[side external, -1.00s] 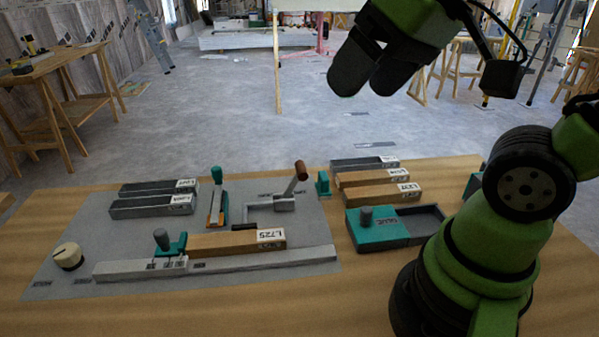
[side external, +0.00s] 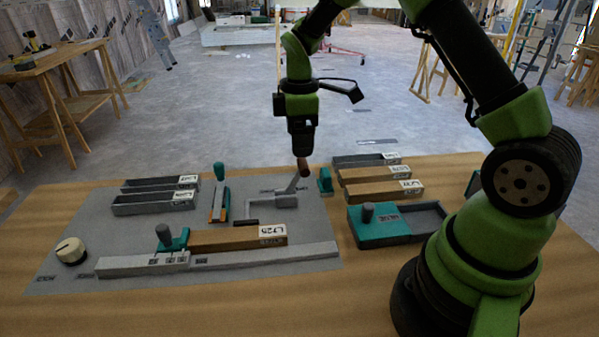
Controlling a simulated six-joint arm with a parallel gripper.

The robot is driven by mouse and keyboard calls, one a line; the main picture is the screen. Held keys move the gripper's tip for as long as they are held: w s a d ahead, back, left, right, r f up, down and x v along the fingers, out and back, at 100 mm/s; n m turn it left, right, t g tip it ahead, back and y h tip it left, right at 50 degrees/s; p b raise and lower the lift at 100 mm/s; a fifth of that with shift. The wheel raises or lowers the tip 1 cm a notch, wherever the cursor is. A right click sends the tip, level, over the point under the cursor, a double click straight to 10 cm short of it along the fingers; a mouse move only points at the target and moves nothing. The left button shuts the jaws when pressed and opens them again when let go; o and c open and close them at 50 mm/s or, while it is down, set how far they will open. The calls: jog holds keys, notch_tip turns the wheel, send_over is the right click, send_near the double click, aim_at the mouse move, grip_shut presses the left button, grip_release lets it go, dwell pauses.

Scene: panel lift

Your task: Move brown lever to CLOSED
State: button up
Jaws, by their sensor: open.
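The brown lever (side external: 303,168) has a brown knob on a grey arm that leans up and to the right from a grey bracket (side external: 272,206) on the grey panel. My gripper (side external: 301,152) points down right above the brown knob, with its fingertips at or very near the knob's top. I cannot tell whether they touch it. The gripper is open, though its fingers overlap in this view. Small dark labels lie on the panel near the lever, too small to read.
A teal-handled lever (side external: 219,190) stands left of the brown one. A teal block (side external: 325,181) is close on its right. Wooden and grey bars (side external: 380,190) and a teal box with a sliding lid (side external: 383,226) lie further right. A long rail (side external: 220,257) runs along the front.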

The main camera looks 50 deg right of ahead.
aim_at(299, 164)
notch_tip(299, 164, down, 9)
jog(key=shift+r, duration=0.1)
dwell(0.3)
jog(key=c, duration=1.3)
